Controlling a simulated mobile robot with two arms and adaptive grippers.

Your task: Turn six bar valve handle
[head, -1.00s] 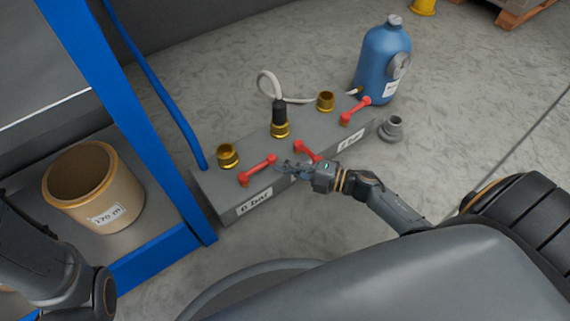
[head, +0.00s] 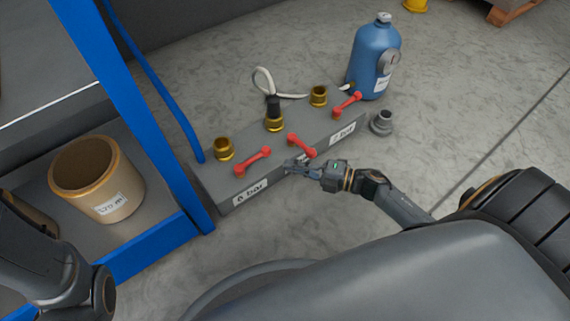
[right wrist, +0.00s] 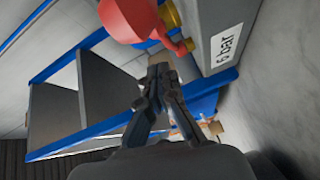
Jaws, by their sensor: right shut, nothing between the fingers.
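A grey valve block (head: 215,190) lies on the floor with three red bar handles. The left handle (head: 253,161) is above the label reading "6 bar" (head: 251,191). The middle handle (head: 302,146) slants the other way, and the right handle (head: 346,105) is near the far end. My left gripper is out of view.
Brass fittings (head: 223,149) stand on the block, one with a black plug and white hose (head: 262,78). A blue bottle (head: 374,58) and grey fitting (head: 381,122) are at its right end. A blue-framed shelf (head: 150,254) with a tan pot (head: 82,184) is left. Front floor is clear.

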